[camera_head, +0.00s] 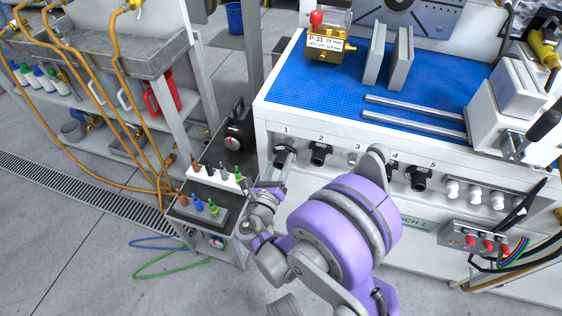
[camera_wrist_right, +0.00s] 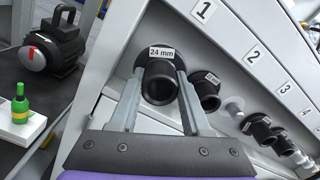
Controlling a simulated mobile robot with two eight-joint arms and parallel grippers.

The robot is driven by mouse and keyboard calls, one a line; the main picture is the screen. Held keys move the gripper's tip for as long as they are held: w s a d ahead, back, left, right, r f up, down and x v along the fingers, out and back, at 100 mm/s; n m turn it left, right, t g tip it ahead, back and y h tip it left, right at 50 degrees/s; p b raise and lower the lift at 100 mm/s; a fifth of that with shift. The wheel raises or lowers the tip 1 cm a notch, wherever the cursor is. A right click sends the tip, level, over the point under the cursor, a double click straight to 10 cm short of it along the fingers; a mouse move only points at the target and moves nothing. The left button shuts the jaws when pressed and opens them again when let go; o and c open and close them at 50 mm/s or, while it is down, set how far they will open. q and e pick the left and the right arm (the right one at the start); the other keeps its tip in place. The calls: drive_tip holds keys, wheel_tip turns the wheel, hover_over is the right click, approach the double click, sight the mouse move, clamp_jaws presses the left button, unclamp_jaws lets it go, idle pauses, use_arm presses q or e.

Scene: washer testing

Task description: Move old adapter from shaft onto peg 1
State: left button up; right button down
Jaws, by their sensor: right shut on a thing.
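The old adapter, black with a "24 mm" label, shows in the right wrist view (camera_wrist_right: 160,82), between the two fingers of my right gripper (camera_wrist_right: 155,100). In the head view the adapter (camera_head: 284,154) is at the front panel under number 1. My right gripper (camera_head: 286,166) is shut on it, its fingers pointing at the panel. Peg 1 itself is hidden behind the adapter, so I cannot tell how far the adapter sits on it. My left gripper is not in view. I cannot make out the shaft clearly.
Black adapters hang under number 2 (camera_head: 320,153) and number 5 (camera_head: 419,178); another under 4 is partly covered by my arm. A bare light peg (camera_wrist_right: 235,105) is under 3. A dark cart (camera_head: 215,165) with small bottles stands close left of the bench.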

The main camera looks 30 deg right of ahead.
sight(286, 151)
drive_tip(key=shift+x, duration=2.15)
idle(1.8)
drive_tip(key=shift+c, duration=1.4)
unclamp_jaws()
drive_tip(key=b+v, duration=0.1)
drive_tip(key=v, duration=0.7)
